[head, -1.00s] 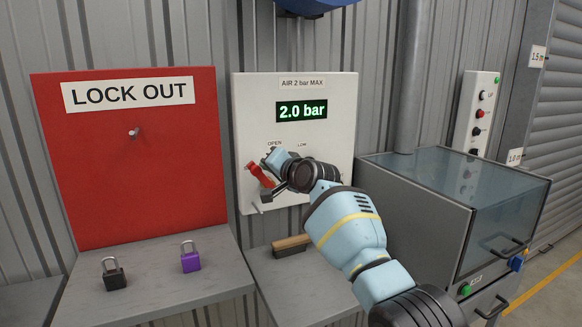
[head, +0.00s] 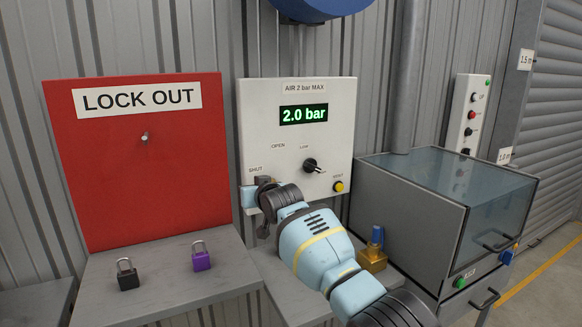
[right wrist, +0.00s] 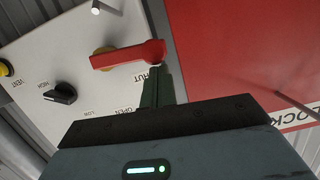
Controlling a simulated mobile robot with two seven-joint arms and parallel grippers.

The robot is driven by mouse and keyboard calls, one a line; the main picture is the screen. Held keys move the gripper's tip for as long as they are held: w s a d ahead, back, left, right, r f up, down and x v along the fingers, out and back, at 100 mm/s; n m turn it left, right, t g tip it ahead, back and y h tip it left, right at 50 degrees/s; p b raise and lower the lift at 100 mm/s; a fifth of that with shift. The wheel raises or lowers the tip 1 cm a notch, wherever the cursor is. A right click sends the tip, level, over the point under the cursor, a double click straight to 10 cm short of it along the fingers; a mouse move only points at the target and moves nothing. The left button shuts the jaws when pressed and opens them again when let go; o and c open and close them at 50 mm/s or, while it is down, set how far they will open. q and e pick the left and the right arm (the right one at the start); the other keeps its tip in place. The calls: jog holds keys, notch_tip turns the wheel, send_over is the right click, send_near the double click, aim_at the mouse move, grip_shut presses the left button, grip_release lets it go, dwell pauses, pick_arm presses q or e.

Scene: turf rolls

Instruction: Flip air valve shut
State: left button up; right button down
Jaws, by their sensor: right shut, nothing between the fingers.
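The air valve has a red lever (right wrist: 130,54) on a brass pivot (right wrist: 99,63), seen in the right wrist view. The lever lies across the white panel (head: 315,100), its free end by the SHUT label (right wrist: 153,77) and toward the red board. In the head view my right gripper (head: 257,190) covers the lever. My right gripper (right wrist: 158,72) is shut and empty, its fingertips right by the lever's free end; whether they touch is unclear. The panel's display (head: 304,114) reads 2.0 bar. My left gripper is not in view.
A black knob (head: 311,165) and yellow VENT button (head: 339,187) sit right of the valve. The red LOCK OUT board (head: 140,180) is left, with black (head: 127,278) and purple (head: 201,260) padlocks below. A brass block (head: 373,258) and glass-topped cabinet (head: 440,190) stand right.

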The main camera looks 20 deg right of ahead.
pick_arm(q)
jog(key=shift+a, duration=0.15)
pick_arm(e)
jog(key=shift+a+f, duration=0.1)
jog(key=shift+f, duration=0.5)
